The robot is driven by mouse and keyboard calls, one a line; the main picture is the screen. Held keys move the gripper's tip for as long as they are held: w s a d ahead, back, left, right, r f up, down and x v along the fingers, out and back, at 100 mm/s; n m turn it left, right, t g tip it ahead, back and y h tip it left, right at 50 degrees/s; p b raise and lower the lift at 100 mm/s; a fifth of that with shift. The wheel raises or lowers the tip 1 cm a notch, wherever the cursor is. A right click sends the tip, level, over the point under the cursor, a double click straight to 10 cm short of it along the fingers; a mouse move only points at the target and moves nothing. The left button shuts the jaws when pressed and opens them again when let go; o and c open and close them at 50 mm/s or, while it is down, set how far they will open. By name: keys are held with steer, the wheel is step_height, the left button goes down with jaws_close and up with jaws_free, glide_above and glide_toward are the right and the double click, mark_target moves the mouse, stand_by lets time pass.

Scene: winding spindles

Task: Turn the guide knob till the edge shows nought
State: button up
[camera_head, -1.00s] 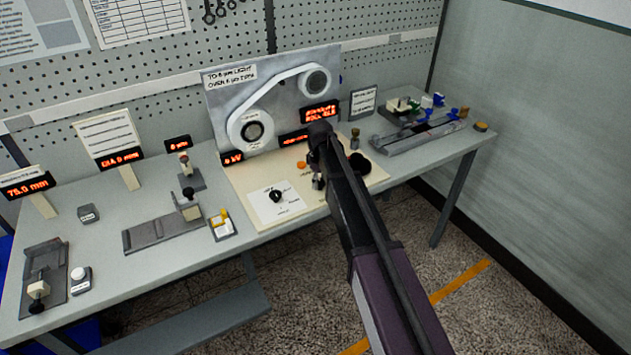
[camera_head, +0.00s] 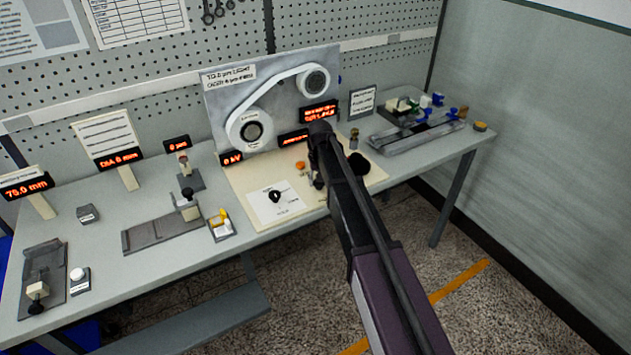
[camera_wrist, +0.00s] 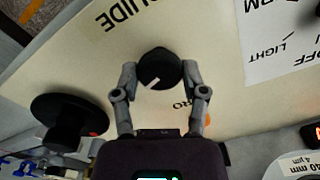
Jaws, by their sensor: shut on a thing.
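The guide knob (camera_wrist: 157,70) is round and black with a white pointer line, on a cream panel (camera_wrist: 80,62) marked GUIDE. In the wrist view my gripper (camera_wrist: 156,74) is shut on it, one finger on each side. The pointer line points to the lower left of the picture. In the head view my gripper (camera_head: 318,180) is over the cream panel (camera_head: 240,180), and my arm hides the guide knob. A two-line red display (camera_head: 319,112) and a smaller red display (camera_head: 293,138) are lit behind it; I cannot read either clearly.
A larger black knob (camera_wrist: 70,120) stands close to my gripper in the wrist view. A black selector knob (camera_head: 275,196) sits on a white card left of my arm. A grey plate with a belt over two rollers (camera_head: 270,100) stands behind. Grey slide fixtures (camera_head: 420,135) lie right.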

steer(key=shift+s+m, duration=0.2)
steer(key=shift+m, duration=0.6)
steer(key=o, duration=1.1)
steer(key=shift+s+r, duration=0.1)
steer(key=shift+r, duration=0.05)
steer(key=shift+o, duration=0.2)
